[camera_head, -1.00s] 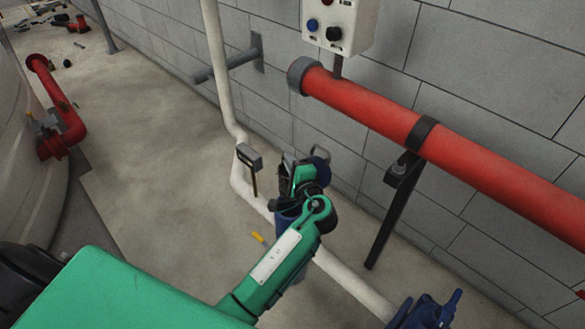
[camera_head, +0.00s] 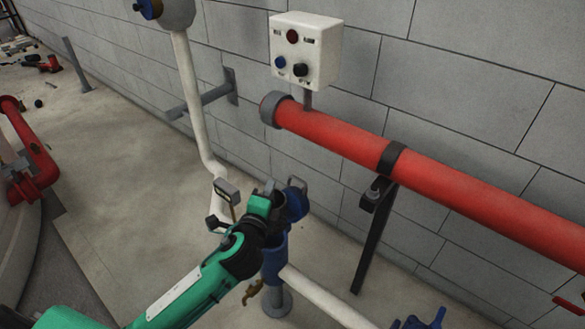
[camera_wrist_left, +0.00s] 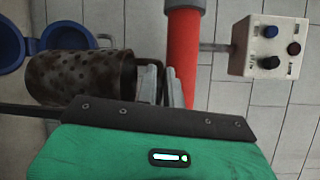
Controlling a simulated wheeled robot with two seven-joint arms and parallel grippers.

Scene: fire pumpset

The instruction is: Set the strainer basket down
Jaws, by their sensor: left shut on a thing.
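The strainer basket (camera_wrist_left: 80,78) is a brown, perforated cylinder, lying sideways in the left wrist view. My left gripper (camera_wrist_left: 160,88) is shut on the wire handle at its right end. In the head view my left gripper (camera_head: 266,192) is up by the blue strainer housing (camera_head: 274,255), and my own wrist hides the basket. In the left wrist view the housing's round blue opening (camera_wrist_left: 66,40) is partly covered by the basket, which looks clear of it. My right gripper is not in view.
A red pipe (camera_head: 330,137) on a black bracket (camera_head: 376,230) runs along the block wall. A white control box (camera_head: 304,50) stands above it. A white pipe (camera_head: 190,100) is behind my gripper. Bare concrete floor (camera_head: 130,190) lies left.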

